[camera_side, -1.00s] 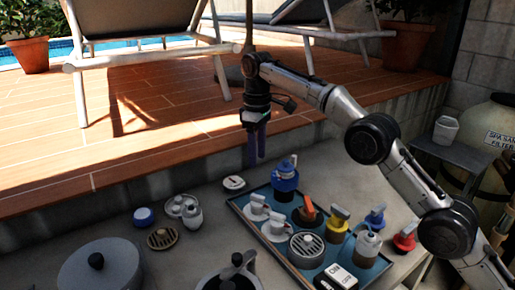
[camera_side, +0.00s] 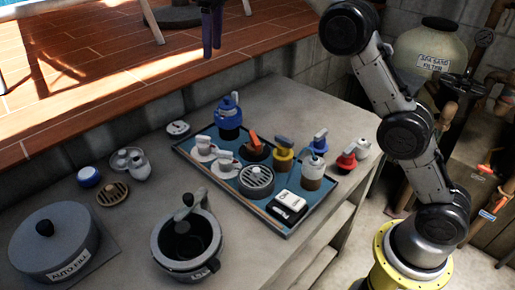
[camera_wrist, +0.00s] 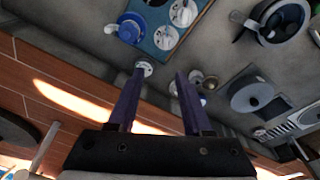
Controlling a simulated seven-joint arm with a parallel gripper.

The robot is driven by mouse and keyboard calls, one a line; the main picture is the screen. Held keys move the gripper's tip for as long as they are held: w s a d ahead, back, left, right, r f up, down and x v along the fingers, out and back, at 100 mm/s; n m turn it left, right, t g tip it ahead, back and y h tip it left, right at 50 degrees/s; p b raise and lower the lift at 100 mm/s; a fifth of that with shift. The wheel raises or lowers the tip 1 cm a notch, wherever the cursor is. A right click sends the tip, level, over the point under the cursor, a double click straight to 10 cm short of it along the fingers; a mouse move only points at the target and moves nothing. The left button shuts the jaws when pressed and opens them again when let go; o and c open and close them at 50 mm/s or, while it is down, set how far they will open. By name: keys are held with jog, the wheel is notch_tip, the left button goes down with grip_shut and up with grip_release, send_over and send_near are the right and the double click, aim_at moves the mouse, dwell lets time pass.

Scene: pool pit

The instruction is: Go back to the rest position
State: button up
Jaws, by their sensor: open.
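My gripper (camera_side: 212,45) hangs at the top edge of the side view, with its dark purple fingers pointing down. It is high above the bench and apart from everything on it. In the wrist view my gripper (camera_wrist: 160,75) shows two separated fingers with nothing held between them. The upper part of the gripper and wrist is cut off in the side view.
A grey canister (camera_side: 187,240) and an AUTO FILL lidded pot (camera_side: 50,243) stand front left. A sand filter tank (camera_side: 428,62) stands behind.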

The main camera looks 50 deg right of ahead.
jog(key=s+d+r+m+t, duration=0.1)
jog(key=s+d+r, duration=0.3)
jog(key=s+r, duration=0.55)
jog(key=s+d+f+m+t, duration=0.1)
jog(key=s+d+f+t, duration=0.1)
jog(key=s, duration=1.1)
jog(key=s+d+f+m, duration=0.1)
jog(key=s+f, duration=0.6)
jog(key=f, duration=0.3)
jog(key=s+f+m+t, duration=0.1)
jog(key=s+f+m, duration=0.1)
jog(key=s+f, duration=0.5)
jog(key=shift+d+f+m, duration=0.3)
jog(key=shift+d+f, duration=0.05)
jog(key=shift+f, duration=1.25)
jog(key=shift+s, duration=0.1)
